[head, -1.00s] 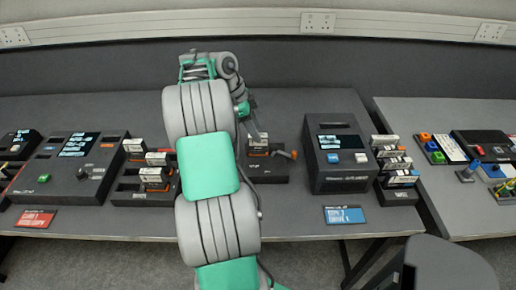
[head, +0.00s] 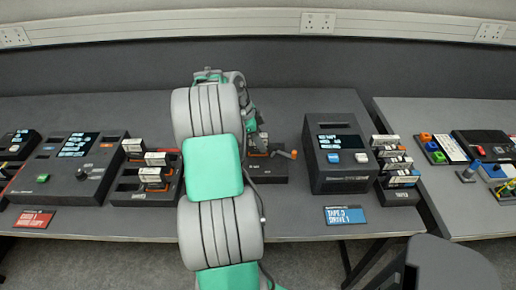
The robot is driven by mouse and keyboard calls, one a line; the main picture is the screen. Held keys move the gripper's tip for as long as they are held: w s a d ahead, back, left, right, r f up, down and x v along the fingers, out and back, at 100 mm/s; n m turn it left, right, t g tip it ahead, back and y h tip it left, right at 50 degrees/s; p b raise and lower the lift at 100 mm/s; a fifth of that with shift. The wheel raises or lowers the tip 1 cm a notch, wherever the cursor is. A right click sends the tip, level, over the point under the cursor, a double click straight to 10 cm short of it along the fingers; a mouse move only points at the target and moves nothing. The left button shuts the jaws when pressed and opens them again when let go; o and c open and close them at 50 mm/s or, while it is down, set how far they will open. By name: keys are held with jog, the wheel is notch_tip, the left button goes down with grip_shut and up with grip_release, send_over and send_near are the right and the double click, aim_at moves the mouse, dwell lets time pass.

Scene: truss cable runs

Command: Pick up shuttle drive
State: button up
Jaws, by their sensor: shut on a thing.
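I cannot tell whether the drive is still seated in the dock or lifted slightly. My arm covers the area just left of the dock.
A dark rack (head: 130,197) with white-labelled cartridges stands left of my arm, beside a console (head: 50,178). A black box with a screen (head: 340,180) and another cartridge rack (head: 401,197) stand to the right. The table behind is clear.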

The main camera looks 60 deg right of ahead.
grip_shut()
dwell(0.4)
